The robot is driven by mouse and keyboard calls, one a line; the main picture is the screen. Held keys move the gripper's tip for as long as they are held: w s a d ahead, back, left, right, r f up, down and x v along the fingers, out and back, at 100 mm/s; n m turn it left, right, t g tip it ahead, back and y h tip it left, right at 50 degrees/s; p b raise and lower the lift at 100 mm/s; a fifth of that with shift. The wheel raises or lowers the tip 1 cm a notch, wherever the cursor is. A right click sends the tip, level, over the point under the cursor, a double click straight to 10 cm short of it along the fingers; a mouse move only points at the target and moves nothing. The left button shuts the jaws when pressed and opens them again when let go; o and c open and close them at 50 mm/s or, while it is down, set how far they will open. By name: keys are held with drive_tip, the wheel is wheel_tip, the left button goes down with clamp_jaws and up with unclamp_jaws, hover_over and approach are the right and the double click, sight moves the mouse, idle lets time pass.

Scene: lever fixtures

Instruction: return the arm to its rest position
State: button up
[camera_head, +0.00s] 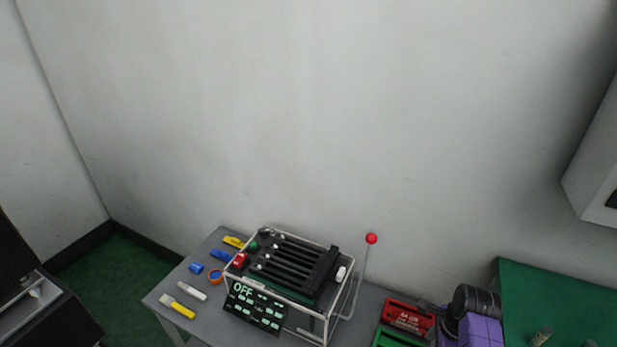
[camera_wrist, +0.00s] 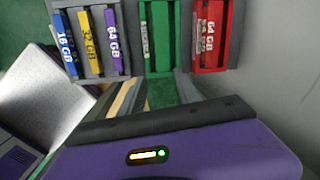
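In the wrist view, a purple body with a dark front bar and small lit indicators fills the bottom; it appears to be my gripper (camera_wrist: 168,122). In the head view, a purple and black part of my arm (camera_head: 478,318) stands at the lower right, right of a red rack. The lever fixture (camera_head: 290,268) sits on the grey table, well to the left of my arm. Its lever (camera_head: 371,239) has a red ball and points up. A panel (camera_head: 257,306) on its front reads OFF.
A red rack (camera_head: 388,318) and a green rack (camera_head: 385,340) are beside my arm. The wrist view also shows a grey rack (camera_wrist: 108,50) with labelled modules. Small blue and yellow items lie left of the fixture. A green surface (camera_head: 565,300) is at right; the wall is behind.

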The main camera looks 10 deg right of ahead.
drive_tip(key=w+d+r+n+t+h, duration=0.3)
drive_tip(key=w+r+n+t+h, duration=0.15)
drive_tip(key=r+n+t, duration=0.3)
drive_tip(key=s+a+r+n+t+y, duration=0.1)
drive_tip(key=s+a+r+n+t, duration=0.2)
drive_tip(key=s+a+r+n, duration=0.5)
drive_tip(key=s+a+r+n+t+y, duration=0.15)
drive_tip(key=s+a+r, duration=0.3)
drive_tip(key=s, duration=0.65)
drive_tip(key=s+a+r+n+t, duration=0.3)
drive_tip(key=s+a+r+n, duration=0.3)
drive_tip(key=s, duration=0.4)
drive_tip(key=s+a+g+y, duration=0.1)
drive_tip(key=s+a+g, duration=0.1)
drive_tip(key=s, duration=0.7)
drive_tip(key=shift+a+r+y, duration=0.15)
drive_tip(key=shift+r+y, duration=0.15)
drive_tip(key=shift+s, duration=0.1)
